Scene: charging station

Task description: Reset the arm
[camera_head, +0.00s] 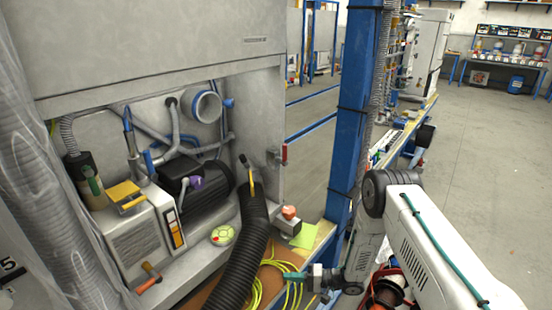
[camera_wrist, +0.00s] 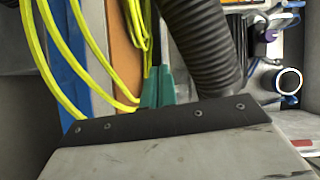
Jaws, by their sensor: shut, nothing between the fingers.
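My arm (camera_head: 440,250) is white with dark joints and reaches in from the lower right of the head view. My gripper (camera_head: 290,277), with teal fingers, is at the lower middle, beside the yellow cable (camera_head: 268,275) and right of the black corrugated hose (camera_head: 240,260). The fingers also show in the wrist view (camera_wrist: 158,85), close together and empty, partly hidden behind the grey housing in the foreground. The yellow cable (camera_wrist: 60,60) and the black hose (camera_wrist: 205,45) lie beyond them in that view. I cannot tell whether the fingers touch the cable.
A grey cabinet (camera_head: 160,50) with a cream machine (camera_head: 140,240) and a black motor (camera_head: 195,185) stands at the left. A blue post (camera_head: 350,120) rises beside my arm. A red reel (camera_head: 388,290) is close by my arm. Open floor (camera_head: 480,140) lies at the right.

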